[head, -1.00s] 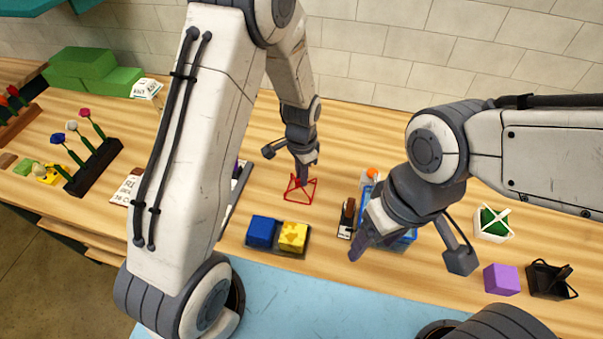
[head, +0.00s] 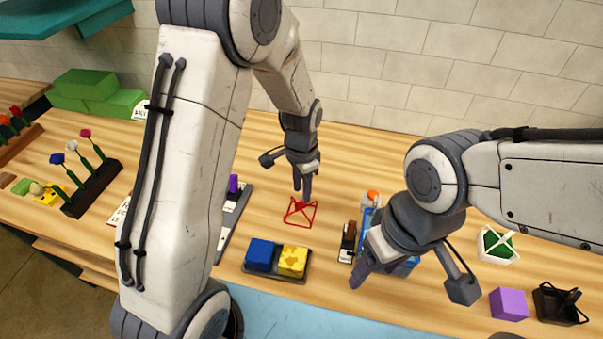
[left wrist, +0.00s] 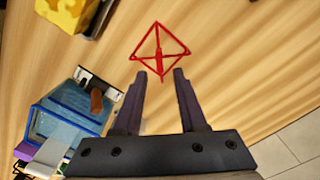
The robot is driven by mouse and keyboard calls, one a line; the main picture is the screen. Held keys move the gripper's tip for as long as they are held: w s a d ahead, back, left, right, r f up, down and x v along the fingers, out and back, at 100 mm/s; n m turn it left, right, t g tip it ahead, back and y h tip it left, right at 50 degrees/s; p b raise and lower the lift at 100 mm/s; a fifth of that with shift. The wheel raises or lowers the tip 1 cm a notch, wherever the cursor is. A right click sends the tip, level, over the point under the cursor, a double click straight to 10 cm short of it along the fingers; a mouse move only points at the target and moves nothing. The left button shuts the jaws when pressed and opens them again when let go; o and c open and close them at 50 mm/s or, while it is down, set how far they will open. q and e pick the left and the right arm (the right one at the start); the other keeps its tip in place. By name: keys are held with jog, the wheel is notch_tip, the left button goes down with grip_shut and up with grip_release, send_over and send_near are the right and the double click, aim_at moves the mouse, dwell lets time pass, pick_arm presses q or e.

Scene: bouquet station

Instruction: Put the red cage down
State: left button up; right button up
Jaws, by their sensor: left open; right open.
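The red cage (head: 300,211) is a small wire frame that stands on the wooden table near the middle of the head view. It also shows in the left wrist view (left wrist: 159,48), just beyond my left fingertips. My left gripper (head: 303,191) is open and empty, pointing down right above the cage. In the left wrist view its two fingers (left wrist: 160,75) are apart with nothing clamped between them. My right gripper (head: 361,270) is open at the right, over the table's front part, and partly hides a blue container (head: 368,222).
A dark tray (head: 277,276) with a blue block (head: 261,254) and a yellow block (head: 293,259) sits in front of the cage. A purple cube (head: 509,304), a black basket (head: 560,304) and a white cage (head: 497,246) stand at right. Flowers stand in a dark rack (head: 92,189) at left.

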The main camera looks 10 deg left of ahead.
pick_arm(q)
notch_tip(320, 180, up, 7)
jog(key=b, duration=0.1)
jog(key=s+d+r, duration=0.1)
jog(key=s+d, duration=0.1)
jog(key=s, duration=0.5)
jog(key=s+d+r+n, duration=0.1)
jog(key=s+d+r, duration=0.1)
jog(key=s, duration=0.6)
jog(key=s+d+r+h, duration=0.1)
jog(key=s+d+r, duration=0.1)
jog(key=s, duration=0.6)
jog(key=shift+d+r+n, duration=0.25)
jog(key=shift+d+n, duration=0.15)
jog(key=shift+d, duration=0.5)
